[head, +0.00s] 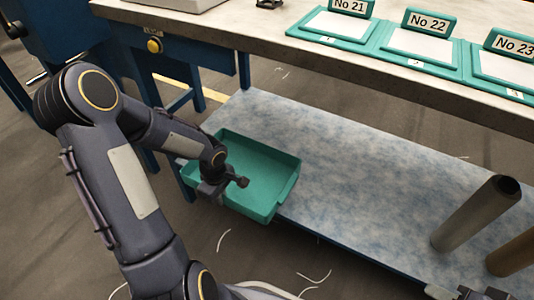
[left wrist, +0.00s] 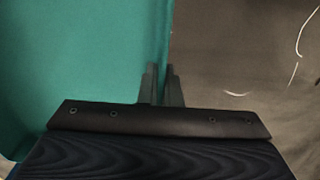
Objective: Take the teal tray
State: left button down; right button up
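The teal tray (head: 262,171) is an empty, shallow, open box at the left end of the lower shelf. Its near side reaches past the shelf's front edge. My left gripper (head: 212,190) is at the tray's near left wall, partly hidden by my own wrist. In the left wrist view the two fingers (left wrist: 162,88) are close together at the edge of the teal tray (left wrist: 80,60), one on each side of its wall. At the bottom right of the head view, a small part of what looks like my right gripper (head: 468,293) shows; its fingers are not clear.
The lower shelf (head: 365,165) is bare in the middle. The worktop (head: 270,38) above carries teal numbered trays (head: 408,62). Loose threads lie on the floor.

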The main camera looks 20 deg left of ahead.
pick_arm(q)
jog(key=shift+s+a+b, duration=0.2)
jog(key=shift+s+b, duration=0.25)
jog(key=shift+s, duration=2.45)
